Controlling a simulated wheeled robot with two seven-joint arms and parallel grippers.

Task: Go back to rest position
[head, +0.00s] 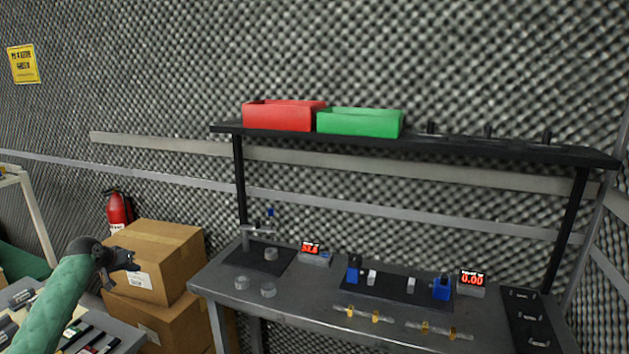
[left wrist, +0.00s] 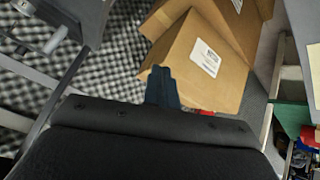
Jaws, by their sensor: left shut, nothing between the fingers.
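My left gripper (head: 128,260) is at the lower left of the head view, at the end of my green-sleeved arm. It is shut and empty, in front of the stacked cardboard boxes and left of the workbench. In the left wrist view its closed fingers (left wrist: 161,87) stand together against a cardboard box, with nothing between them. My right gripper is in neither view.
Cardboard boxes (head: 160,247) are stacked left of the dark workbench (head: 300,301), which carries small devices and parts. A shelf (head: 450,147) above holds a red bin (head: 280,117) and a green bin (head: 358,123). A fire extinguisher (head: 118,208) is behind the boxes.

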